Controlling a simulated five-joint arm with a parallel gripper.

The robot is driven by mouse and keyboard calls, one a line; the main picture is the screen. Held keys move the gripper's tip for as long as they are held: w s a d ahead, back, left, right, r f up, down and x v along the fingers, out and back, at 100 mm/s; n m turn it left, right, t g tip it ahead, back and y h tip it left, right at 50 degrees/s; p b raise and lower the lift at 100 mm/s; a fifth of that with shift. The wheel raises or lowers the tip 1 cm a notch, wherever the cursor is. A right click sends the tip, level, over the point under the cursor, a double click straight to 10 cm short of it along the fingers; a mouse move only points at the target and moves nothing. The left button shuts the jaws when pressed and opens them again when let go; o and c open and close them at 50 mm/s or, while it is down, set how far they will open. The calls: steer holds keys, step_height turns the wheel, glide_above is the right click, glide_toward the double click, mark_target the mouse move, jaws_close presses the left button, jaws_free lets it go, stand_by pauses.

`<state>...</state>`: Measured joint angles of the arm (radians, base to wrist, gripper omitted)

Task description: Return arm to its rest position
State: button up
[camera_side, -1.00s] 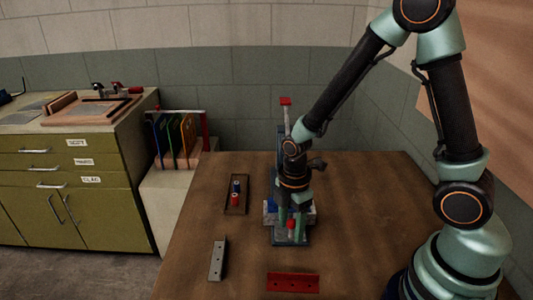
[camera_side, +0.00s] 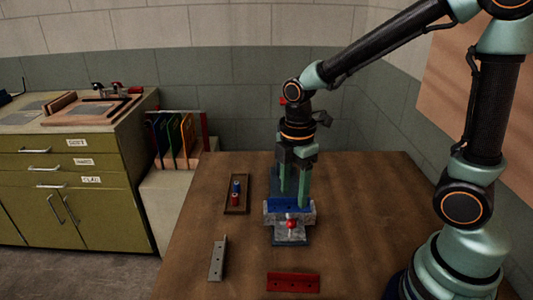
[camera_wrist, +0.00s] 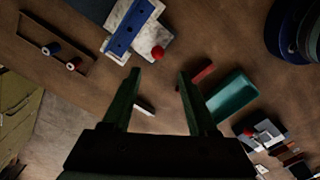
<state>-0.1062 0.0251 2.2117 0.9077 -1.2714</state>
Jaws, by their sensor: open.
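My gripper (camera_side: 294,188) is above the fixture on the wooden table, its two green fingers apart and pointing down. In the wrist view my gripper (camera_wrist: 158,75) has a clear gap between its fingers with nothing held. The fixture (camera_side: 290,230) has a blue drilled strip (camera_side: 290,205) lying across a grey block, with a red knob (camera_side: 291,223) at its front. The wrist view shows the blue strip (camera_wrist: 128,30) and red knob (camera_wrist: 157,53) beyond the fingertips. From the side, the fingers overlap the fixture's back part.
A small tray (camera_side: 236,208) with a red and a blue cylinder lies left of the fixture. A grey angle strip (camera_side: 218,260) and a red drilled strip (camera_side: 293,282) lie in front. A teal tray (camera_wrist: 231,97) shows in the wrist view. Table right of the fixture is clear.

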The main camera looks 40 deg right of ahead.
steer(key=s+d+r+m+t, duration=0.1)
steer(key=r+m+t, duration=0.1)
steer(key=r+m, duration=0.3)
steer(key=s+d+r+m+t, duration=0.2)
steer(key=r+m, duration=0.4)
steer(key=m, duration=0.4)
steer(key=shift+s+d+m+t, duration=0.25)
steer(key=shift+m+t, duration=0.15)
steer(key=shift+t, duration=0.4)
